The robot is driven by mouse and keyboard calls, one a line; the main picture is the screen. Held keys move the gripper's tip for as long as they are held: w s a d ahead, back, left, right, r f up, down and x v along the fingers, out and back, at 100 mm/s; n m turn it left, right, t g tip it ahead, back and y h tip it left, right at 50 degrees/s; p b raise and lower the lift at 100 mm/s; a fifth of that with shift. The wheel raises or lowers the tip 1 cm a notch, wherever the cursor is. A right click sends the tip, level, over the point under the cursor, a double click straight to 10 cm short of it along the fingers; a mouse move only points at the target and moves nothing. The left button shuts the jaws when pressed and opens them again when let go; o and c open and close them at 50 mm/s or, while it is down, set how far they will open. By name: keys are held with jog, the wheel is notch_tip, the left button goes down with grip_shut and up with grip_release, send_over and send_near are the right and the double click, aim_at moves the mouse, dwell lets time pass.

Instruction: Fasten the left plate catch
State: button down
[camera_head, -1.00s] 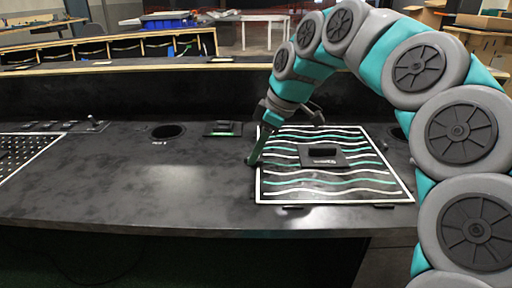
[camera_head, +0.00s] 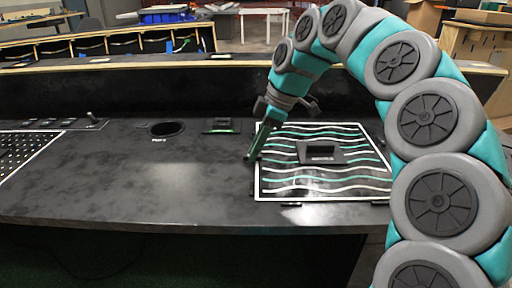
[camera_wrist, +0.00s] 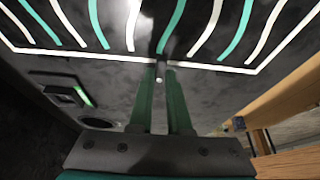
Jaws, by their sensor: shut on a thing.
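The plate (camera_head: 300,193) is a dark square panel with a white border and white and green wavy lines, lying on the console. It also fills the top of the wrist view (camera_wrist: 115,52). My gripper (camera_head: 251,158) reaches down at the plate's left edge. In the wrist view its two green fingers (camera_wrist: 163,72) are close together, shut on the small dark left catch (camera_wrist: 160,78) at the middle of that edge. The fingers mostly cover the catch, so I cannot tell whether it is fastened. A dark block with a recess (camera_head: 320,158) sits on the plate's middle.
A round hole (camera_head: 167,129) and a small dark fixture with a green strip (camera_head: 220,126) lie left of and behind the plate. A perforated panel (camera_head: 18,150) is at the far left. The console top between is clear. A raised ledge (camera_head: 150,95) runs along the back.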

jog(key=c, duration=0.9)
grip_release()
jog(key=shift+o, duration=0.2)
jog(key=v, duration=0.7)
jog(key=shift+d+r, duration=0.2)
jog(key=shift+r, duration=0.15)
